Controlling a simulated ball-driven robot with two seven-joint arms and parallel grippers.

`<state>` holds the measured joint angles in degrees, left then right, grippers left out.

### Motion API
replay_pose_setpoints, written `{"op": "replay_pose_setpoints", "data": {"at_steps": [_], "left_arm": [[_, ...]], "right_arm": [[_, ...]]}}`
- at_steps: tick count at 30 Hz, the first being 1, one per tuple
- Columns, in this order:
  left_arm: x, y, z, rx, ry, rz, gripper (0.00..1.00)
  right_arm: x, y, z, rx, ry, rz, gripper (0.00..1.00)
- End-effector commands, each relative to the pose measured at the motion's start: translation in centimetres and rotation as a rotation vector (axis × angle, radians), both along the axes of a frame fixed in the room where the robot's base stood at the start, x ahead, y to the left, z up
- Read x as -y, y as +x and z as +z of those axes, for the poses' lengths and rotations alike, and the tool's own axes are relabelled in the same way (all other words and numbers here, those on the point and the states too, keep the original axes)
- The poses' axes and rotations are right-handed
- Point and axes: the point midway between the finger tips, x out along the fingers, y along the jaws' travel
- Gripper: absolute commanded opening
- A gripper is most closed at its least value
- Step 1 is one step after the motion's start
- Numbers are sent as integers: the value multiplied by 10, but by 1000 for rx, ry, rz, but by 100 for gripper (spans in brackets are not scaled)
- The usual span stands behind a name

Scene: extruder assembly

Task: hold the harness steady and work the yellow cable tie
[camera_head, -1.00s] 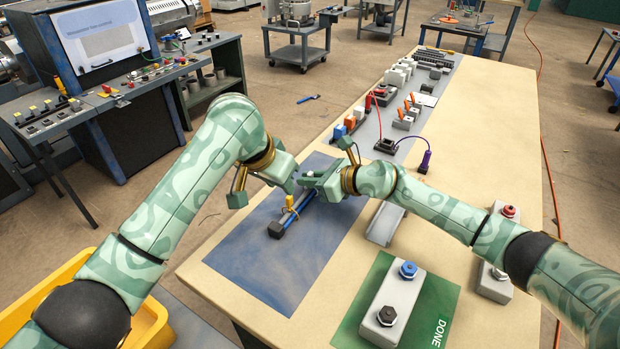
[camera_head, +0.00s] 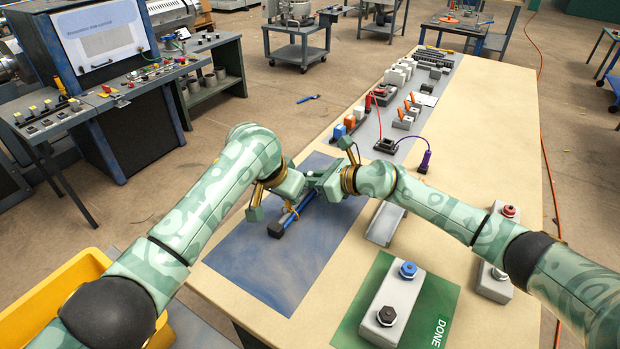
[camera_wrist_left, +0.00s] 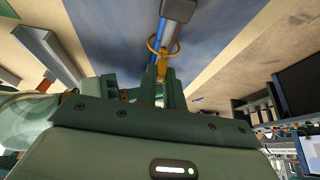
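The harness (camera_head: 291,216), a blue bundle with a dark block at its near end, lies on the blue mat (camera_head: 262,265). The yellow cable tie (camera_wrist_left: 164,48) loops around it in the left wrist view, its head and tail pointing toward my left gripper (camera_wrist_left: 163,88). The tail lies between the left fingers; whether they clamp it is unclear. In the head view my left gripper (camera_head: 300,188) is over the harness beside the tie (camera_head: 290,211). My right gripper (camera_head: 314,184) is at the harness's far part, close to the left one; its fingertips are hidden.
A grey block with blue and black knobs (camera_head: 393,309) stands on the green DONE mat (camera_head: 447,290). A grey channel (camera_head: 386,223) lies right of the blue mat. Several parts and a red-cabled device (camera_head: 385,146) line the table's far left side.

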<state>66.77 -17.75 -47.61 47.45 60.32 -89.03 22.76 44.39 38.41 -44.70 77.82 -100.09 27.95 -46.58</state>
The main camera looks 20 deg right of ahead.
Motion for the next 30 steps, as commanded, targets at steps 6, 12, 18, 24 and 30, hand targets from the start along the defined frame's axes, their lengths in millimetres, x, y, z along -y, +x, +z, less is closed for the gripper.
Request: {"op": "replay_pose_setpoints", "data": {"at_steps": [6,12,18,24,30], "left_arm": [[0,0,0,1,1,0,0],[0,0,0,-1,1,1,0],[-1,0,-3,-2,1,0,0],[-1,0,-3,-3,1,0,0],[0,0,3,-3,1,0,0]], "right_arm": [[0,0,0,0,0,0,0],[0,0,-1,0,0,0,0],[0,0,-4,-1,-1,0,0],[0,0,-4,-2,-1,1,0],[0,-1,-5,-3,-1,0,0]]}}
